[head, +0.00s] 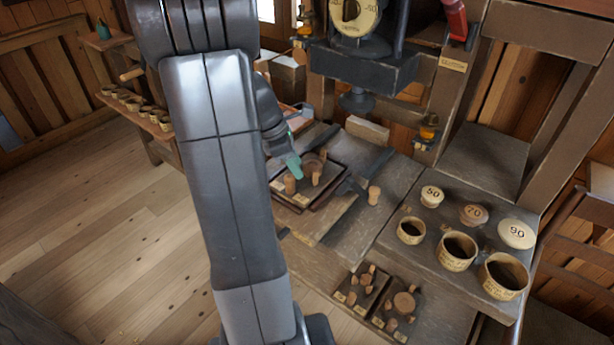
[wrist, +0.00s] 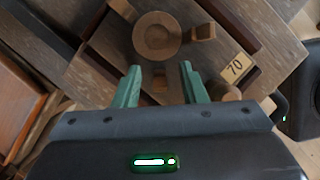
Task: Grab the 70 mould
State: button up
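A dark wooden board (wrist: 100,45) bearing a small "70" tag (wrist: 235,67) lies under my gripper, and it also shows in the head view (head: 329,187). On it are a round wooden piece with a raised rim (wrist: 157,36) and several wooden pegs (wrist: 203,32). In the head view my gripper (head: 293,166) is over the board, partly hidden by my arm.
Two smaller peg boards (head: 398,312) lie at the front. A dark press (head: 360,70) stands behind the bench.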

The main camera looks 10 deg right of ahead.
grip_shut()
